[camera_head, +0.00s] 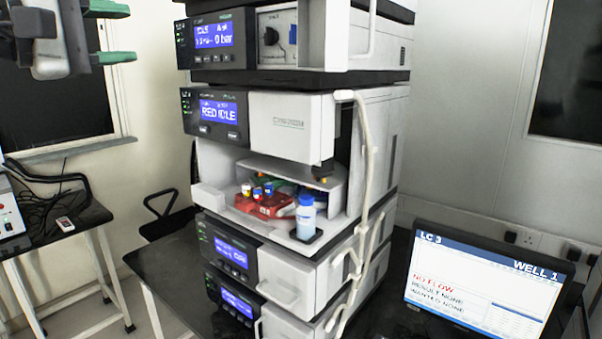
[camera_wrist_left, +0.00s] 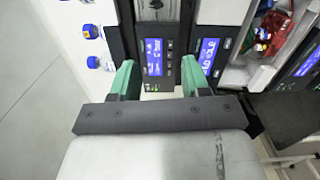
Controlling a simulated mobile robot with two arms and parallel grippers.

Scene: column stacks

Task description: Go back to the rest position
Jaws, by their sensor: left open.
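My left gripper (camera_head: 113,33) is at the upper left of the head view, raised in front of the dark window and left of the instrument stack (camera_head: 287,110). Its two green fingertips are apart with nothing between them. In the left wrist view the open jaws (camera_wrist_left: 157,78) point toward the stack's panels, with blue displays beyond them. No object is held. My right gripper is in neither view.
The stack's open bay holds a red rack (camera_head: 264,206) with small capped vials and a blue-capped bottle (camera_head: 306,218). A monitor (camera_head: 486,284) stands lower right. A side table (camera_head: 62,238) is at left.

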